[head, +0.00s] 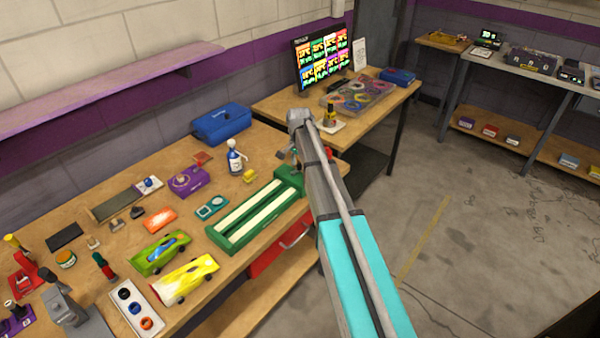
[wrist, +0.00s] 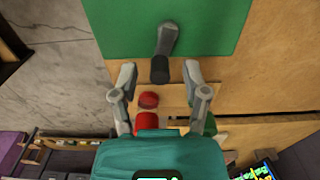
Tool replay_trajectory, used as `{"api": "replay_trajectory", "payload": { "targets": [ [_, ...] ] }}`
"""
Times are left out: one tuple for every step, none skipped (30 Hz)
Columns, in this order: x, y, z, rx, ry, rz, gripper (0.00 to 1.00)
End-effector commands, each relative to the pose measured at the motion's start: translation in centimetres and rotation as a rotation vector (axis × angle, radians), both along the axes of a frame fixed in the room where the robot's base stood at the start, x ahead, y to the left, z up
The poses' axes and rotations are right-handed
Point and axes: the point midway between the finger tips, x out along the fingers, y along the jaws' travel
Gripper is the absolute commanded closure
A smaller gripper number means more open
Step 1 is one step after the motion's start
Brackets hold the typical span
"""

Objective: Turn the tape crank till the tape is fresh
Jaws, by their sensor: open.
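The green tape unit (head: 242,226) lies on the workbench with two long cream strips along its top. Its green side (wrist: 215,28) fills the top of the wrist view. A grey crank arm (wrist: 168,38) with a dark grip (wrist: 160,69) sticks out from that side. My gripper (wrist: 158,75) is open, with one finger on each side of the dark grip in the picture. A gap shows on both sides, so neither finger appears to touch it. I cannot tell how deep the grip sits between them. In the head view my arm hides the crank and most of my gripper.
A red round object (wrist: 148,100) shows between the fingers, below the grip. A spray bottle (head: 235,160), a blue case (head: 221,124) and two toy cars, one green (head: 160,253) and one yellow (head: 185,279), stand on the bench (head: 100,175). Open floor (head: 480,250) lies right.

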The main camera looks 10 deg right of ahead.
Motion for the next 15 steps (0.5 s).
{"api": "replay_trajectory", "payload": {
  "targets": [
    [0.02, 0.02, 0.0, 0.0, 0.0, 0.002, 0.41],
    [0.04, 0.02, 0.0, 0.0, 0.0, 0.004, 0.41],
    [0.05, 0.03, 0.0, 0.0, 0.0, 0.008, 0.41],
    [0.06, 0.03, 0.0, 0.0, 0.0, 0.013, 0.41],
    [0.08, 0.04, 0.0, 0.0, 0.0, 0.018, 0.41],
    [0.11, 0.06, 0.0, 0.0, 0.0, 0.028, 0.41],
    [0.14, 0.07, 0.0, 0.0, 0.0, 0.036, 0.41],
    [0.17, 0.08, 0.0, 0.0, 0.0, 0.045, 0.41],
    [0.21, 0.1, 0.0, 0.0, 0.0, 0.06, 0.41],
    [0.25, 0.11, 0.0, 0.0, 0.0, 0.072, 0.41],
    [0.28, 0.13, 0.0, 0.0, 0.0, 0.085, 0.41],
    [0.34, 0.17, 0.0, 0.0, 0.0, 0.105, 0.41],
    [0.38, 0.18, 0.0, 0.0, 0.0, 0.121, 0.41],
    [0.42, 0.21, 0.0, 0.0, 0.0, 0.138, 0.41],
    [0.49, 0.25, 0.0, 0.0, 0.0, 0.163, 0.41]
  ]
}}
